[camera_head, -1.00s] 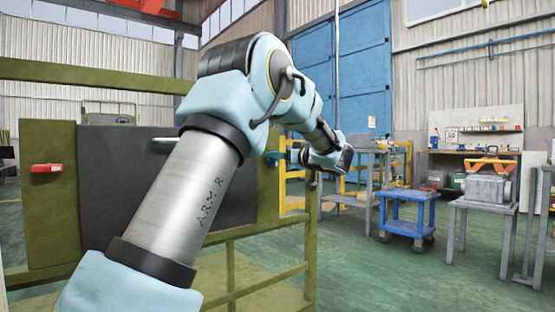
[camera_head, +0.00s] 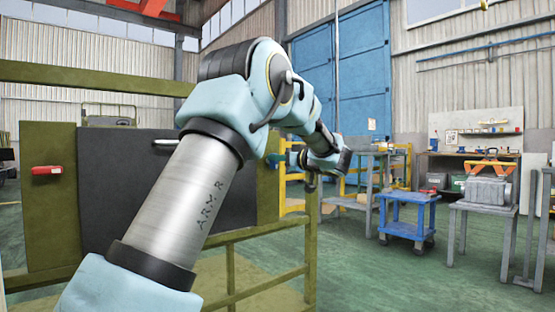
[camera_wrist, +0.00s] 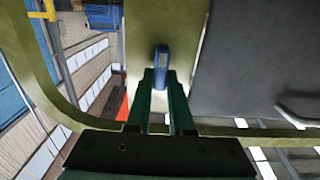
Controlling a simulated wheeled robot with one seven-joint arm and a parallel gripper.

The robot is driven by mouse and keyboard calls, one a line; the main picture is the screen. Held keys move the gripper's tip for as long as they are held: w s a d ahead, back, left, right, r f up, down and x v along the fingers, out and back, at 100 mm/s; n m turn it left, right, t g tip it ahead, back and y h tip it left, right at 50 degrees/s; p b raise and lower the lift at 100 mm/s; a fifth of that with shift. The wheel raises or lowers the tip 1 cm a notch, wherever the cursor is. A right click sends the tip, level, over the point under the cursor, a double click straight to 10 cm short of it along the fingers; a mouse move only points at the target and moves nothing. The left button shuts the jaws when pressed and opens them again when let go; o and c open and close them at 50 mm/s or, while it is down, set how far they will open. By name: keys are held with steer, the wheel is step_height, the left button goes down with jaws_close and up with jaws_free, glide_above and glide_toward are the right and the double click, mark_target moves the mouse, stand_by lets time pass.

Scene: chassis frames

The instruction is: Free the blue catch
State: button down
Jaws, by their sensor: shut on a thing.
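The blue catch (camera_wrist: 162,54) shows in the wrist view as a small upright blue handle on an olive-green post. My gripper (camera_wrist: 160,80) has its two dark green fingers closed about the near end of the catch. In the head view, the catch (camera_head: 272,160) is a small blue piece at the right post of the frame, partly hidden by my arm. My wrist stands to the right of that post, with the gripper turned left toward it. Whether the catch is latched or free cannot be told.
A red catch (camera_head: 47,170) sits on the left post. A dark grey panel (camera_head: 115,200) with a metal handle (camera_head: 164,142) fills the olive-green frame (camera_head: 50,235). A lower green rail stands in front. A blue cart (camera_head: 408,222) and a grey table (camera_head: 478,206) stand right, with open floor between.

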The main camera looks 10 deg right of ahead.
steer(key=shift+n, duration=0.3)
steer(key=n+b, duration=0.1)
steer(key=n, duration=0.3)
steer(key=n+b, duration=0.1)
steer(key=n, duration=0.4)
steer(key=a+f+n+b, duration=0.1)
steer(key=n+b, duration=0.1)
steer(key=n, duration=0.2)
steer(key=shift+s+f, duration=0.1)
steer(key=shift+s, duration=0.15)
steer(key=shift+a+f+n+b, duration=0.1)
steer(key=shift+n+b, duration=1.2)
steer(key=shift+n, duration=0.8)
steer(key=c, duration=0.8)
jaws_free()
